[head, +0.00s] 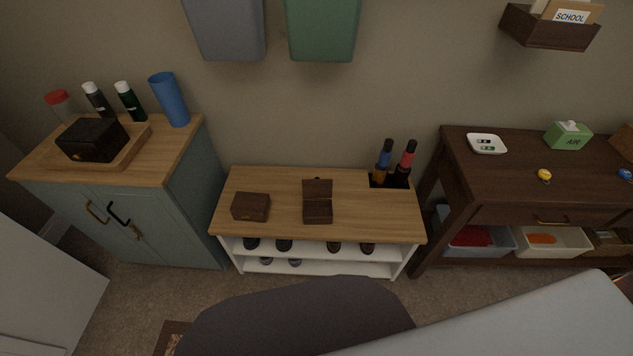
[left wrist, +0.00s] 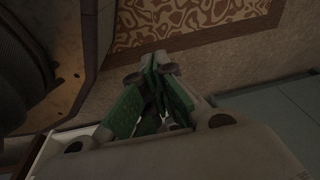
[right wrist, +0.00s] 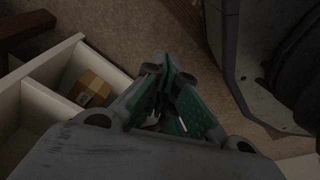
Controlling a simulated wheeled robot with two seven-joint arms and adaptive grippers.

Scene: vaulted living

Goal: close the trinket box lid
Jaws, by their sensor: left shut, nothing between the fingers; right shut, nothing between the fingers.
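The open trinket box (head: 317,210) is dark brown and stands near the middle of the wooden-topped shoe bench (head: 350,225). Its lid (head: 317,189) stands raised at the back. A second dark brown box (head: 250,207), closed, sits to its left on the bench. Neither gripper shows in the head view. My left gripper (left wrist: 160,88) shows in the left wrist view, shut and empty above the floor. My right gripper (right wrist: 172,85) shows in the right wrist view, shut and empty, beside a white shelf unit. Neither wrist view shows the trinket box.
Bottles (head: 394,161) stand in a dark holder at the bench's right end. A teal cabinet (head: 130,212) stands left and a dark table (head: 520,190) right. The right wrist view shows a cardboard box (right wrist: 91,88) in a white compartment. The bench top's front is clear.

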